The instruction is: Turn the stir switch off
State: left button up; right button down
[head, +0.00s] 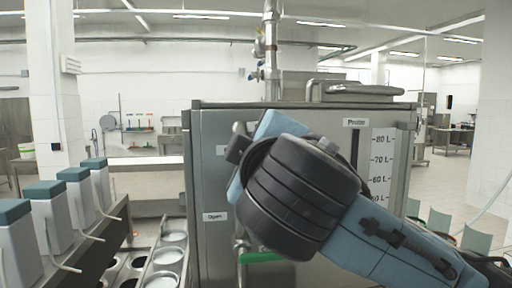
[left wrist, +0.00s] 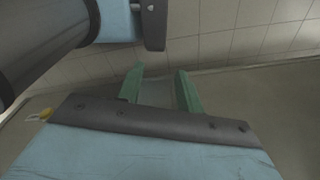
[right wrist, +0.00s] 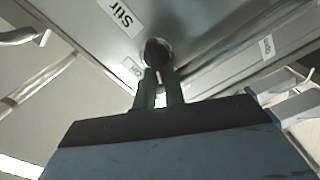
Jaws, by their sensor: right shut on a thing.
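The steel tank (head: 206,170) stands in the middle of the head view. In the right wrist view its panel carries a "Stir" label (right wrist: 122,17) and a smaller label (right wrist: 132,66), partly hidden. The stir switch (right wrist: 157,50) is a dark round knob near these labels. My right gripper (right wrist: 163,80) is shut on the switch, its two green fingers close together at the knob. In the head view my right arm covers the panel and hides the switch. My left gripper (left wrist: 160,82) is open and empty in the left wrist view, away from the tank.
A green tap lever (head: 260,257) sits low at the tank's front, near an "Open" label (head: 215,216). A rack of metal cups (head: 168,256) and several grey dispensers (head: 48,210) stand at the left. A level scale (head: 380,165) is at the tank's right.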

jog(key=n, duration=0.2)
jog(key=f+n, duration=0.1)
jog(key=n, duration=0.2)
jog(key=shift+a, duration=0.1)
dwell(0.7)
jog(key=c, duration=1.5)
grip_release()
